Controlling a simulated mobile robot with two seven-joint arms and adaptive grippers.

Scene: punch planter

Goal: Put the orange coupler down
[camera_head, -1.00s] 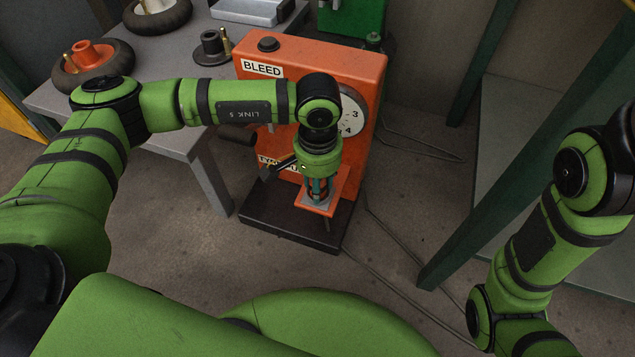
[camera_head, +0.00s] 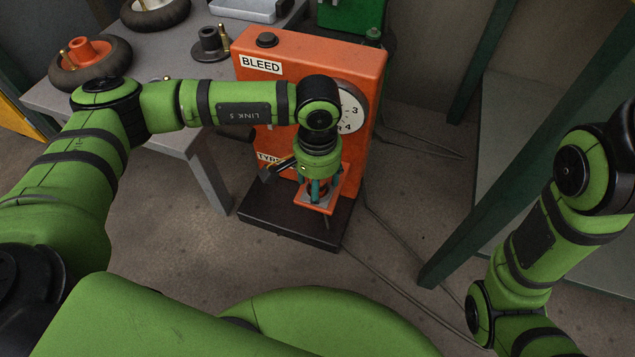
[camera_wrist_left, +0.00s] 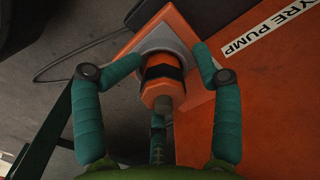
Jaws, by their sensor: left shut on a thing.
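The orange coupler (camera_wrist_left: 160,97), with a black band, stands between the teal fingers of my left gripper (camera_wrist_left: 168,66) in the left wrist view. My left gripper is shut on it. Its lower end is over a grey pad on the orange square bracket (camera_wrist_left: 202,85) of the tyre pump. Whether it touches the pad I cannot tell. In the head view my left gripper (camera_head: 319,190) is low in front of the pump (camera_head: 300,68), right above the bracket (camera_head: 330,203), and mostly hides the coupler. My right gripper is out of view.
The pump stands on a dark base (camera_head: 285,222) and has a dial (camera_head: 350,112). A grey table (camera_head: 60,98) at the left holds wheels, a black flanged part (camera_head: 211,46) and a tray. A dark green post (camera_head: 470,215) stands at the right. Cables lie on the floor.

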